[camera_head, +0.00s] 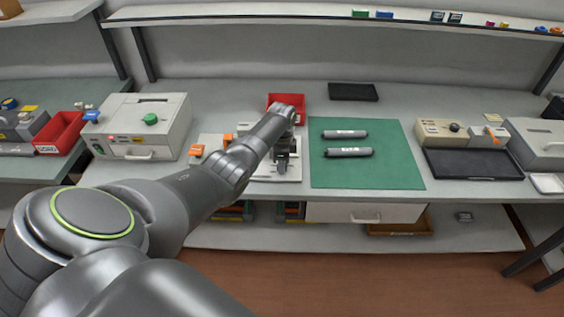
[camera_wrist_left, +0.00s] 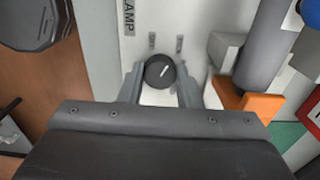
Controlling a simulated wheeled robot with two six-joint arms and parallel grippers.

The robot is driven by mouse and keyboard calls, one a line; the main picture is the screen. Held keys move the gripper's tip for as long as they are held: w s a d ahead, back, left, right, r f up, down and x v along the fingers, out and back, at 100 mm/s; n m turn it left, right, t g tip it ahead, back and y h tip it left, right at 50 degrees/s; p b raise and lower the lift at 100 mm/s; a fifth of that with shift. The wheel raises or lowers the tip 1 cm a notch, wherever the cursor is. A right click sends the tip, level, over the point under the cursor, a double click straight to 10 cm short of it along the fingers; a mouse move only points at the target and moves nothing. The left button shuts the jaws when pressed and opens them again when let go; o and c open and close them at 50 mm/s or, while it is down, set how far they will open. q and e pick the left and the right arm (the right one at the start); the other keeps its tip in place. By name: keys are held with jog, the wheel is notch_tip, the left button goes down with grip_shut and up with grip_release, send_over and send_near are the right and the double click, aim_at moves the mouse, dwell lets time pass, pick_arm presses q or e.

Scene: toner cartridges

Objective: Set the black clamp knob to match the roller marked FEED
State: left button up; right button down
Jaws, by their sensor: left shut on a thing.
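The black clamp knob (camera_wrist_left: 157,76) is round with a white pointer line, which tilts up and to the right in the left wrist view. My left gripper (camera_wrist_left: 161,85) is shut on it, one finger on each side. In the head view my left gripper (camera_head: 282,164) is over the white fixture plate (camera_head: 290,176), and the knob is hidden. Two small grey marks lie above the knob in the wrist view, near partly cut-off lettering ending "AMP". Two dark rollers, a far one (camera_head: 345,134) and a near one (camera_head: 350,152), lie on the green mat; their white labels are too small to read.
The green mat (camera_head: 400,172) lies right of the fixture. A red bin (camera_head: 286,99) and a black tray (camera_head: 353,92) stand behind. A grey machine (camera_head: 172,135) is at left, and a dark tray (camera_head: 474,164) at right. An orange part (camera_wrist_left: 252,104) sits close beside my left gripper.

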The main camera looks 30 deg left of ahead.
pick_arm(q)
jog(key=m, duration=0.6)
jog(key=shift+w, duration=0.1)
jog(key=m, duration=0.6)
jog(key=shift+r, duration=0.1)
jog(key=shift+m, duration=0.4)
jog(key=o, duration=1)
jog(key=shift+c, duration=0.2)
jog(key=shift+r, duration=0.5)
notch_tip(320, 180, up, 16)
jog(key=b, duration=0.1)
jog(key=shift+r+b, duration=0.15)
jog(key=shift+b, duration=0.2)
